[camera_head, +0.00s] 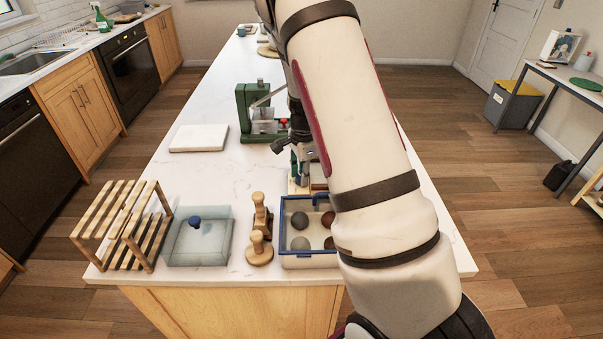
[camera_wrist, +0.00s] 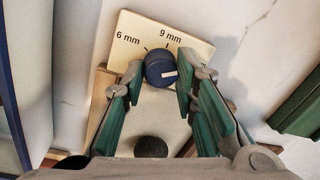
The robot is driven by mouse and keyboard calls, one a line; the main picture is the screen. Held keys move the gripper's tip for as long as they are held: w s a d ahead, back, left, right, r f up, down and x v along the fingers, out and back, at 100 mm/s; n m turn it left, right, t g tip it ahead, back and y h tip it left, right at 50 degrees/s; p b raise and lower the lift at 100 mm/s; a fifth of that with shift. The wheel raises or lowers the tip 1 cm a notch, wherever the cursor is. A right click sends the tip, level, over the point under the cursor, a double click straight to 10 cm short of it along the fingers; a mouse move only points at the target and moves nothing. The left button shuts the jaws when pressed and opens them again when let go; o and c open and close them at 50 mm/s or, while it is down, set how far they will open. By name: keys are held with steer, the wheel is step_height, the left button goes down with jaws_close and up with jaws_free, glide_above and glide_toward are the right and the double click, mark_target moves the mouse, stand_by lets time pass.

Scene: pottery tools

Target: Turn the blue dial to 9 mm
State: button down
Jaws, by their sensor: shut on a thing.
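The blue dial (camera_wrist: 157,62) sits on a cream plate (camera_wrist: 128,25) in the wrist view. Printed marks read 6 mm at the left and 9 mm at the top; my right finger covers part of the plate's right side. A short white line on the dial lies nearly level, toward the right finger, not in line with the 9 mm tick. My gripper (camera_wrist: 160,73) has its green fingers on either side of the dial and is shut on it. In the head view my gripper (camera_head: 300,170) is low over the counter, and the dial is hidden there.
A blue-rimmed tray (camera_head: 283,232) with several balls stands in front of my gripper. Wooden stamps (camera_head: 259,249), a lidded glassy box (camera_head: 197,246) and a slatted rack (camera_head: 118,222) are to its left. A green press (camera_head: 243,103) stands behind; a white slab (camera_head: 199,138) lies left.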

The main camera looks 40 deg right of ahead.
steer(key=shift+n, duration=0.3)
steer(key=n+b, duration=0.1)
steer(key=n, duration=0.4)
steer(key=shift+w+d, duration=0.1)
steer(key=n+y+b, duration=0.1)
steer(key=n, duration=0.5)
stand_by(0.4)
steer(key=c, duration=1.3)
jaws_free()
steer(key=r, duration=1.2)
steer(key=shift+s+d, duration=0.35)
steer(key=shift+d, duration=0.05)
